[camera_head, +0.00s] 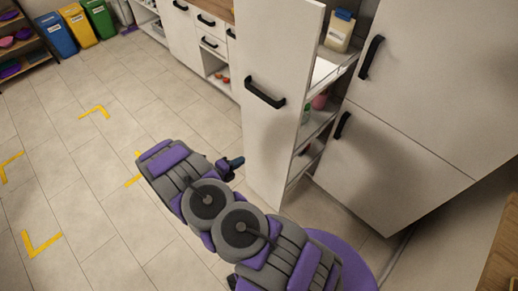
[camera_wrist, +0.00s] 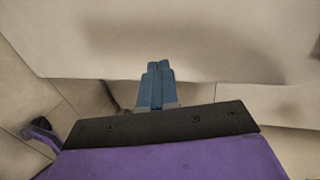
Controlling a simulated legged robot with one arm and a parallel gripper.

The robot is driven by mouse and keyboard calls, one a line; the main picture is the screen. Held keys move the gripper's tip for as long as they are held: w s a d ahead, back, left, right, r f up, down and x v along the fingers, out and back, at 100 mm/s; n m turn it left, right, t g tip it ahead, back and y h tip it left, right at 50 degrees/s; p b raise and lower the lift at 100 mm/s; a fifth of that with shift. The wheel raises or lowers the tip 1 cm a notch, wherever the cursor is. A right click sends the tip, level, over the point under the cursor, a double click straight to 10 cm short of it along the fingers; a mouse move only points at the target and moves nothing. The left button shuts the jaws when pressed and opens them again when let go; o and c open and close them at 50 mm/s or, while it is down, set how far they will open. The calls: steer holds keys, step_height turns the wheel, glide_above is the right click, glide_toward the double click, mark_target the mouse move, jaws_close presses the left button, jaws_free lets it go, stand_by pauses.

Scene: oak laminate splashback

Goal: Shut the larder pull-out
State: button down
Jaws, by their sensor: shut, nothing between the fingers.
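The larder pull-out (camera_head: 270,60) is a tall white front with a black bar handle (camera_head: 265,92). It stands out from the cabinet line, and its open side shows shelves (camera_head: 316,122) with several items on them. My gripper (camera_head: 236,162) is low, to the left of the pull-out front and below handle height. In the wrist view its blue-grey fingers (camera_wrist: 156,75) are together with nothing between them. They point at a pale panel (camera_wrist: 180,40); I cannot tell whether they touch it.
White cabinet doors (camera_head: 430,70) with black handles stand right of the pull-out. Drawers and a counter (camera_head: 215,10) lie behind it on the left. Coloured bins (camera_head: 75,25) and a shelf rack (camera_head: 20,45) are far left.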

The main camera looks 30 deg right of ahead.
mark_target(268, 143)
steer(key=x, duration=0.4)
steer(key=b+x, duration=0.1)
steer(key=x, duration=0.4)
steer(key=b+x, duration=0.1)
steer(key=x, duration=0.3)
steer(key=shift+w+d+r, duration=0.1)
steer(key=shift+d+r, duration=0.25)
steer(key=shift+w+d, duration=0.1)
steer(key=shift+d, duration=0.3)
steer(key=shift+a, duration=0.25)
